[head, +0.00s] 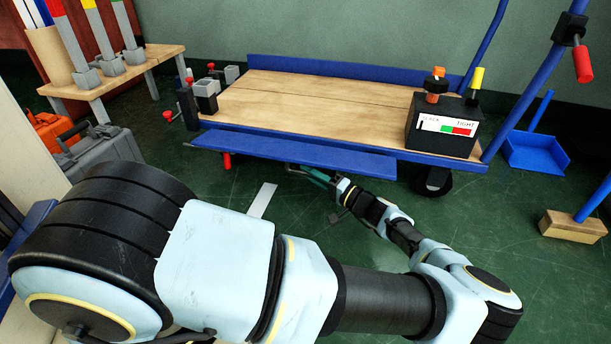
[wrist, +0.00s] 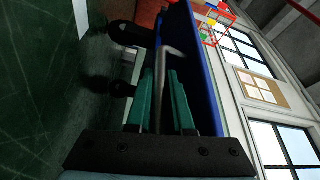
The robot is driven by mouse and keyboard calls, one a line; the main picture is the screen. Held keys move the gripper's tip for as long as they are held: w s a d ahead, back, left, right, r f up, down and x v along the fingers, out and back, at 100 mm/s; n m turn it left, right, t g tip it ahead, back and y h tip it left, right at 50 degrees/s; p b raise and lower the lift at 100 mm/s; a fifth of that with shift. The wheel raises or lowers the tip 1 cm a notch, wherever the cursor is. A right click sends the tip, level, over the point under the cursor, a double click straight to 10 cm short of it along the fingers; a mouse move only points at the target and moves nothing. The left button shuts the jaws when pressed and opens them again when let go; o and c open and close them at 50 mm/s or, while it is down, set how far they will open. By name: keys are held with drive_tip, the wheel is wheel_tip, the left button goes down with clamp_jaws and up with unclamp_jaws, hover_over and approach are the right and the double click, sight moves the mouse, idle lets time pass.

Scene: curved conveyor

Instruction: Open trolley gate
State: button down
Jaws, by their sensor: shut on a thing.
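The trolley (head: 330,98) has a wooden deck with blue edges. Its blue gate panel (head: 295,153) lies folded out, roughly level, along the near side. My gripper (head: 308,175) is low at the near edge of this panel, partly hidden under it. In the wrist view, the green fingers of my gripper (wrist: 161,95) are closed about a thin grey metal bar (wrist: 172,52). The blue panel (wrist: 204,75) runs close along the right of the fingers. A small red grip (head: 227,160) shows below the panel's left part.
A black gauge box (head: 445,125) with knobs stands on the deck's right end. Grey clamps (head: 207,92) sit at its left end. A bench (head: 110,85), orange and grey cases (head: 100,150), a blue dustpan (head: 537,152) and a broom (head: 573,226) stand around. Green floor is open in front.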

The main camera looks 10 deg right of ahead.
idle(0.3)
drive_tip(key=c, duration=0.8)
unclamp_jaws()
drive_tip(key=r+p+v, duration=0.1)
drive_tip(key=p+v, duration=0.2)
drive_tip(key=v, duration=0.7)
drive_tip(key=shift+s+d+f+p, duration=0.25)
drive_tip(key=shift+s+f+p, duration=0.1)
drive_tip(key=shift+f, duration=0.15)
drive_tip(key=shift+c, duration=0.2)
